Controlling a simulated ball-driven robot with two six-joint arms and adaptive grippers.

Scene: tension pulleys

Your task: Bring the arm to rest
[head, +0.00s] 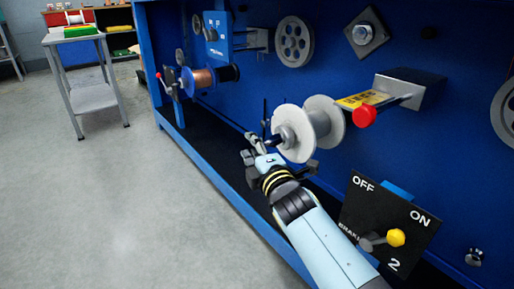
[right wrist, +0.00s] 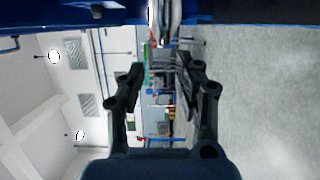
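My right arm comes up from the lower right of the head view, and its gripper (head: 255,145) is just left of and below a pale grey spool (head: 324,121) on the blue machine (head: 270,90). In the right wrist view the two dark fingers of this gripper (right wrist: 160,72) stand apart with nothing between them. A pale rounded edge (right wrist: 166,18) shows beyond them at the top; I cannot tell if it is the spool. I cannot tell from the head view whether the gripper touches the spool. My left gripper is not in view.
A brake switch plate (head: 385,225) with a yellow knob is right of my forearm. A red-knobbed lever (head: 365,115) juts out right of the spool. A copper-coloured spool (head: 204,78) is farther back. A grey cart (head: 88,97) stands at left; the floor (head: 120,210) between is clear.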

